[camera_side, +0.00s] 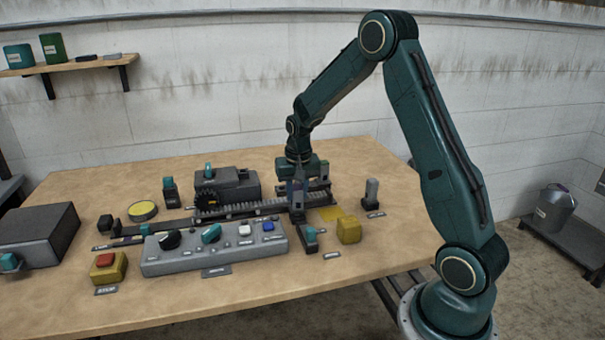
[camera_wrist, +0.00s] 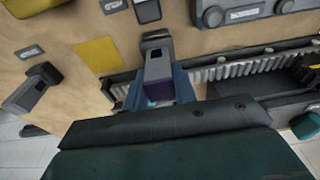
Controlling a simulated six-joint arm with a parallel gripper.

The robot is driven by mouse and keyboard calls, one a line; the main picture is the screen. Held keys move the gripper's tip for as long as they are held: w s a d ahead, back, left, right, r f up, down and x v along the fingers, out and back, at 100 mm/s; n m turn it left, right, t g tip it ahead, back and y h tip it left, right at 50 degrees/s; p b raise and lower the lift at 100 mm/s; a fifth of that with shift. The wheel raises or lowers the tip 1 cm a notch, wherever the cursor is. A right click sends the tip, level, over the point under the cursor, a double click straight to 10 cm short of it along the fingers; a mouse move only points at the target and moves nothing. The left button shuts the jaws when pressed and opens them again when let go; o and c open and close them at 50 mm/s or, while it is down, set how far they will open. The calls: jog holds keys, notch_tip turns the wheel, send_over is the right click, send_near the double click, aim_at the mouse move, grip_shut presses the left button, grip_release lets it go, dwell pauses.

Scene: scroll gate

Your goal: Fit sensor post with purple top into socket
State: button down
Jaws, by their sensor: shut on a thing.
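The sensor post (camera_wrist: 158,64) is grey with a dark end and a purple part (camera_wrist: 160,92) close to my fingers in the wrist view. My gripper (camera_wrist: 157,96) is shut on it, with one bluish finger on each side of the purple part. In the side view my gripper (camera_side: 298,196) points down at the front of the toothed rail, and the post's dark lower end (camera_side: 298,216) shows just below the fingers. I cannot tell whether that end touches the table or sits in anything. I cannot clearly make out a socket.
The toothed rail (camera_side: 240,211) runs left from my gripper, with a dark housing (camera_side: 236,184) behind. A grey control panel (camera_side: 215,247) stands in front. A yellow cube (camera_side: 348,230), a yellow table patch (camera_side: 331,214), a teal-topped piece (camera_side: 309,237) and another grey post (camera_side: 372,192) are nearby.

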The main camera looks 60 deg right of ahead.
jog(key=shift+f, duration=0.65)
dwell(0.5)
jog(key=c, duration=1.1)
grip_release()
jog(key=shift+o, duration=0.7)
jog(key=o, duration=0.4)
jog(key=shift+r, duration=0.1)
jog(key=shift+r, duration=3.4)
